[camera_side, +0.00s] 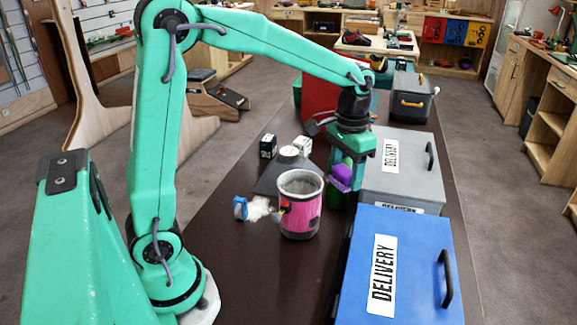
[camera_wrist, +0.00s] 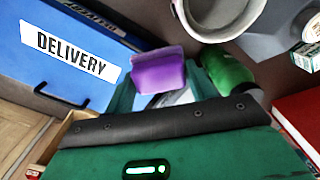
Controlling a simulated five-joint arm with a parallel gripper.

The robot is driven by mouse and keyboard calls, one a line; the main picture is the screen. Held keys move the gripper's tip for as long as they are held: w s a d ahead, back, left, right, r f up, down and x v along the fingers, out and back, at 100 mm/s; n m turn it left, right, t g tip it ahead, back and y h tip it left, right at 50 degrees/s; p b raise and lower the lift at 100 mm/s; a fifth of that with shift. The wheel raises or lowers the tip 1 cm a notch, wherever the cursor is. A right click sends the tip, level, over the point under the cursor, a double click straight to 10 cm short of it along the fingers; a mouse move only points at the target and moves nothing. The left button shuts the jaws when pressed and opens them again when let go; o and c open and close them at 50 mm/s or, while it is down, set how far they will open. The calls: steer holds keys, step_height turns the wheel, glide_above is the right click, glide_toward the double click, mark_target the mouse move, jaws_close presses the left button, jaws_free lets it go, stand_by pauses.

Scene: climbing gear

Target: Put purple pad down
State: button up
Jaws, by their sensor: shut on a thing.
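The purple pad (camera_side: 341,174) is a small soft-looking block. It sits at my gripper (camera_side: 346,178), which is shut on it, above the dark table between the pink chalk pot and the grey delivery box. In the wrist view the purple pad (camera_wrist: 160,72) shows at the fingertips, with the green gripper body below it. The lower part of the fingers is partly hidden in the side view. I cannot tell exactly how far the pad is above the table.
A pink pot (camera_side: 300,208) with a grey rim stands left of my gripper. A grey delivery box (camera_side: 400,175) and a blue delivery box (camera_side: 400,265) stand to the right. A green item (camera_wrist: 228,70) lies close to the pad. The table's front left (camera_side: 262,275) is clear.

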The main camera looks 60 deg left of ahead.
mark_target(348, 167)
steer(key=shift+r, duration=0.1)
stand_by(0.3)
step_height(348, 167, up, 5)
steer(key=shift+f, duration=0.1)
steer(key=shift+w+a, duration=0.2)
steer(key=shift+w, duration=0.15)
steer(key=w+a+n, duration=0.5)
steer(key=w+a, duration=1.1)
steer(key=a, duration=0.5)
steer(key=f, duration=1.8)
steer(key=shift+w+d+f, duration=0.1)
steer(key=shift+d+f, duration=0.1)
steer(key=shift+f, duration=0.05)
steer(key=shift+f, duration=0.1)
steer(key=shift+f, duration=2.35)
steer(key=shift+f, duration=0.2)
